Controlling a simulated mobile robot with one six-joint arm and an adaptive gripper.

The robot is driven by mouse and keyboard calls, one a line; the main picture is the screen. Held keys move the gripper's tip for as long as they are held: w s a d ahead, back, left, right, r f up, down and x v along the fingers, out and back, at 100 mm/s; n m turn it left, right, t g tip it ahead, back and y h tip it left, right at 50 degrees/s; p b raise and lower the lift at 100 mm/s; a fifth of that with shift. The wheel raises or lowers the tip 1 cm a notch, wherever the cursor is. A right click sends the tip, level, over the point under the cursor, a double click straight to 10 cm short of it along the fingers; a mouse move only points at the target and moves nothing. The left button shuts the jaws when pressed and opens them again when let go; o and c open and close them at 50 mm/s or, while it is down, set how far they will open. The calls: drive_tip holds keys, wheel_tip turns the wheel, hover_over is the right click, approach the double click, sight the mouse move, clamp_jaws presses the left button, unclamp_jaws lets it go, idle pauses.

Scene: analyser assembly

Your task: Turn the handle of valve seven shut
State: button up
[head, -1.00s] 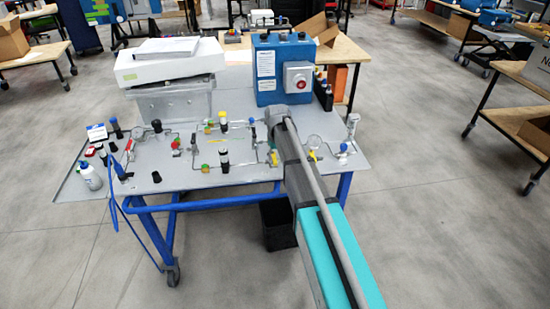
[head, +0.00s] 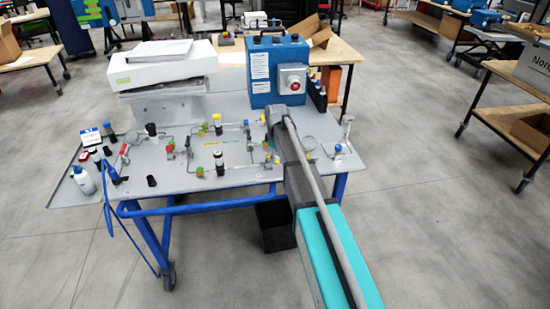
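A grey bench panel (head: 75,185) carries thin metal piping, gauges and several small valves. Another such fitting (head: 199,171) sits near the front. Yellow parts (head: 269,157) show just left of my arm, and a blue-topped valve (head: 338,149) stands at the right. No valve number is readable, so I cannot tell which is valve seven. My arm reaches over the panel's right half and hides part of the piping. My gripper is hidden behind it.
A blue box with a red button (head: 262,95) and a white device (head: 150,68) stand at the back. A black bin (head: 272,228) is under the bench. The floor in front left is clear.

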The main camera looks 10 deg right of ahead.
drive_tip(key=shift+w+d+n, duration=0.15)
drive_tip(key=shift+n, duration=0.15)
drive_tip(key=shift+r+p, duration=0.45)
wheel_tip(320, 180, up, 13)
drive_tip(key=p, duration=1.3)
drive_tip(key=s+f+m+b, duration=1)
drive_tip(key=s+f+b, duration=1.7)
drive_tip(key=f+b, duration=0.1)
drive_tip(key=shift+s+d+f, duration=0.2)
drive_tip(key=shift+s, duration=0.2)
drive_tip(key=w+a+r+n+p, duration=0.1)
drive_tip(key=w+r+n+p, duration=0.6)
drive_tip(key=w+r+p, duration=2)
drive_tip(key=shift+r+n+p, duration=0.3)
drive_tip(key=shift+r+p, duration=0.15)
drive_tip(key=shift+r, duration=0.2)
